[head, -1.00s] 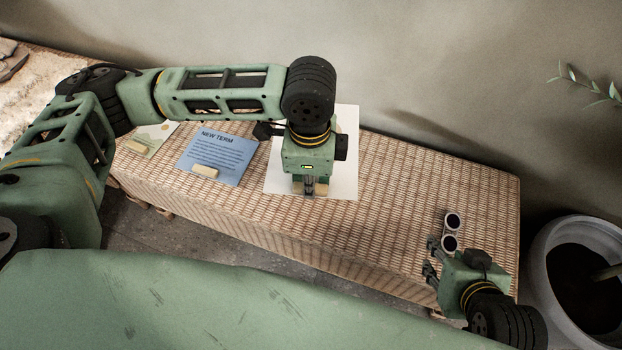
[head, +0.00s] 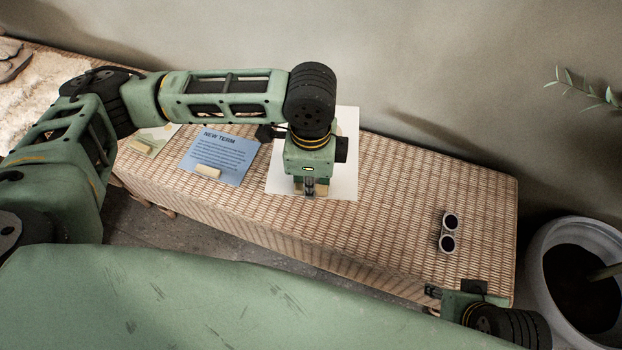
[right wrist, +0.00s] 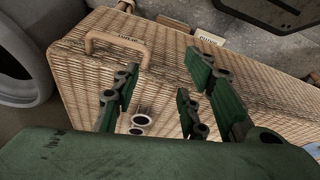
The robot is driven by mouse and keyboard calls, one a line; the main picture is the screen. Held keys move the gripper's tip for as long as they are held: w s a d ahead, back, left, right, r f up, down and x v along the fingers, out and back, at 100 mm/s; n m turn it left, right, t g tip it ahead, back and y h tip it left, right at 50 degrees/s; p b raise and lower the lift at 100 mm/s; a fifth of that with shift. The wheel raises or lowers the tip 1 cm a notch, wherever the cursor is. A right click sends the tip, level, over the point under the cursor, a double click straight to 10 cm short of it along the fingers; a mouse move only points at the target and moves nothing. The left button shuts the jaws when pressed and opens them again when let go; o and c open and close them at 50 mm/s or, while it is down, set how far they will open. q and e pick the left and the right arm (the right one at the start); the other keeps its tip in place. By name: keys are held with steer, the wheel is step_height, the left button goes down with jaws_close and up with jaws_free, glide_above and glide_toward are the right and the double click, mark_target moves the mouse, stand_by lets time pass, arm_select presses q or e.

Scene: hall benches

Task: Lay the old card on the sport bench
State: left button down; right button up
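A white sheet or card (head: 343,180) lies on the wicker bench (head: 390,200), partly hidden under my left gripper. A blue card headed "NEW TERM" (head: 218,152) lies to its left, with a tan block (head: 207,172) on it. A pale green card (head: 160,133) is farther left, partly hidden by my arm. My left gripper (head: 310,188) points down at the white sheet, fingers close to a tan block there; its grip is unclear. My right gripper (head: 436,292) is at the bench's front right edge; in the right wrist view (right wrist: 160,85) its fingers are apart and empty.
A planter (head: 548,262) stands right of the bench. The right wrist view shows a handle (right wrist: 118,40) and small labels at the bench edge, one a tag (right wrist: 208,38). The bench middle is clear.

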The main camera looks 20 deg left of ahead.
arm_select(q)
steer(key=b, duration=0.2)
glide_above(311, 215)
step_height(311, 215, down, 7)
steer(key=shift+r, duration=0.2)
arm_select(e)
steer(key=w+t, duration=0.1)
steer(key=w, duration=0.1)
steer(key=w+a+r+t, duration=0.1)
steer(key=w, duration=0.1)
steer(key=w+a+r+t+y, duration=0.1)
steer(key=w, duration=0.2)
steer(key=shift+w+t, duration=0.1)
steer(key=shift+t, duration=0.2)
arm_select(q)
steer(key=shift+f, duration=0.65)
arm_select(e)
steer(key=shift+w+a+r+t, duration=0.3)
steer(key=shift+w+r+t, duration=0.1)
steer(key=shift+w, duration=0.25)
arm_select(q)
steer(key=shift+f, duration=0.4)
arm_select(e)
steer(key=shift+w+r, duration=0.1)
steer(key=shift+w, duration=0.05)
arm_select(q)
steer(key=shift+f, duration=1.5)
steer(key=c, duration=1.6)
jaws_free()
